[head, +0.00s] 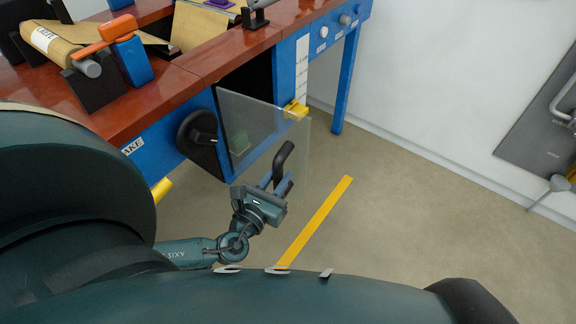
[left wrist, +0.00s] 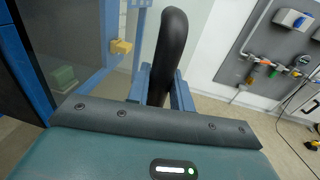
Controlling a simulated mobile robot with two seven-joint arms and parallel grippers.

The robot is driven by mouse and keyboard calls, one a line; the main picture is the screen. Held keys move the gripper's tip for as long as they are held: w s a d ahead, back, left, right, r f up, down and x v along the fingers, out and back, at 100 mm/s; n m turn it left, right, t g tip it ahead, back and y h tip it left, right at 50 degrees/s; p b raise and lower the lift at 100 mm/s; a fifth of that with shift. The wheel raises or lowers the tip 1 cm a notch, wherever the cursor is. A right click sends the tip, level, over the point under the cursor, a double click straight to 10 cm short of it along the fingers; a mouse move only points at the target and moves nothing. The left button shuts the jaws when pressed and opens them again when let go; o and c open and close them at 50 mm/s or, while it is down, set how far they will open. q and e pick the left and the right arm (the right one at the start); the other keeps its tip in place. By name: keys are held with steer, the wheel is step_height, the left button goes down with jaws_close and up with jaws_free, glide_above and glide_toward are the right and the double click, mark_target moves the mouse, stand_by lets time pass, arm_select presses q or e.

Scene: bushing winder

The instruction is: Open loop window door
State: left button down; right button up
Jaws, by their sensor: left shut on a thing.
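The loop window door (head: 262,130) is a clear panel on the blue bench front, swung out from the bench at an angle. Its black curved handle (head: 283,160) stands out from the panel. My left gripper (head: 277,183) is shut on the black handle, which rises between its blue fingers in the left wrist view (left wrist: 168,50). The transparent panel shows at the left of that view (left wrist: 75,45). A yellow latch piece (head: 296,110) sits at the door's upper edge, close to the blue bench post. My right gripper is not in view.
The blue bench with a red-brown top (head: 200,65) carries rolls and holders. A black round knob (head: 197,130) is on its front, left of the door. The floor around a yellow line (head: 318,218) is clear. A grey wall panel (head: 540,125) is at right.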

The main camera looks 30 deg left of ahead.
arm_select(q)
steer(key=shift+s+a, duration=0.3)
steer(key=shift+s, duration=0.4)
steer(key=shift+s+a, duration=0.25)
steer(key=shift+s, duration=0.4)
steer(key=shift+s+a, duration=0.3)
steer(key=shift+s, duration=0.4)
steer(key=c, duration=1.3)
jaws_free()
steer(key=s, duration=0.8)
steer(key=s+d, duration=0.1)
steer(key=s, duration=0.4)
steer(key=shift+s, duration=0.1)
